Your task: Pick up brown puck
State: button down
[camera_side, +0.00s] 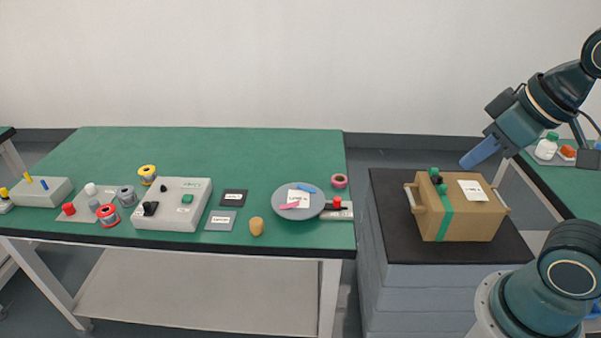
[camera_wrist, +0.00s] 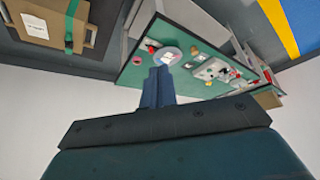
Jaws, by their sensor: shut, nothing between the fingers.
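The brown puck (camera_side: 257,226) is a small tan-brown round piece near the front edge of the green table (camera_side: 220,150), between a grey label card (camera_side: 220,220) and a round grey plate (camera_side: 283,207). My gripper (camera_side: 466,163) is at the right in the side view, above a cardboard box and far from the puck. Its blue fingers also show in the wrist view (camera_wrist: 158,72), closed together with nothing between them.
The taped cardboard box (camera_side: 465,222) stands on a black-topped stand (camera_side: 388,190) beside the table. A grey control box (camera_side: 172,218), several spools and a pink ring (camera_side: 340,181) lie on the table. The back of the table is clear.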

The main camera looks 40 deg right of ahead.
dwell(0.3)
jog(key=c, duration=0.9)
grip_release()
jog(key=w+a+f+m+g+y, duration=0.1)
jog(key=w+a+m, duration=0.3)
jog(key=w, duration=0.8)
jog(key=w+a+m+g+y, duration=0.15)
jog(key=w+m, duration=0.45)
jog(key=w, duration=0.6)
jog(key=w+a+f+m+g+y, duration=0.1)
jog(key=w+f+m, duration=0.3)
jog(key=w+f, duration=0.3)
jog(key=w+a+f+m+g+y, duration=0.1)
jog(key=w+f+m, duration=0.4)
jog(key=f, duration=0.9)
jog(key=w+a, duration=0.1)
jog(key=w, duration=0.2)
jog(key=shift+w+a+g, duration=0.2)
jog(key=shift+w+g, duration=0.1)
jog(key=shift+g, duration=0.05)
